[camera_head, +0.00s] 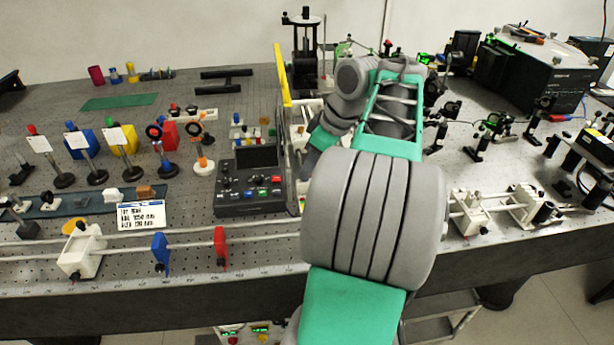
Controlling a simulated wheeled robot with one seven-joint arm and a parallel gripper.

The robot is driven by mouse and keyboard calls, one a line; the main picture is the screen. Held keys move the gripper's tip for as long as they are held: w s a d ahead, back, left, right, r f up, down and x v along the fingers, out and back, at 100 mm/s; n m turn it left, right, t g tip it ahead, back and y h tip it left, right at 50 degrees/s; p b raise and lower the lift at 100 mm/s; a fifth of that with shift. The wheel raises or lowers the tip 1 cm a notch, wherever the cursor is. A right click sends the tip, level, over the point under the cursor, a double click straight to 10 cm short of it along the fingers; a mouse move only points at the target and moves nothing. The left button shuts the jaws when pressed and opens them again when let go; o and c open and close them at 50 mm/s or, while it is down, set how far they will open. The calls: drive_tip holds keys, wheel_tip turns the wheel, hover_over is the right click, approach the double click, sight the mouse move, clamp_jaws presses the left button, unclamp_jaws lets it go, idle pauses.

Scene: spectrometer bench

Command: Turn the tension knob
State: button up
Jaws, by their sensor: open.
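I cannot tell for sure which part is the tension knob. A tall black stand with a round top (304,19) stands at the back of the bench, behind my arm. A yellow upright bar (282,75) stands just left of it. My grey and teal arm reaches over the middle of the bench and bends down to the left at its far end. My gripper (318,145) is low beside the bar's lower frame, right of the black control box. It is open; its fingertips are mostly hidden, and I see nothing held in it.
A black control box (249,182) with a screen and coloured buttons sits left of my arm. Rails with white, blue and red mounts (220,246) run along the front edge. Coloured posts stand at left. A large black instrument (530,75) and several optics stand at right.

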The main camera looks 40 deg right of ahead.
drive_tip(key=shift+x, duration=1.2)
clamp_jaws()
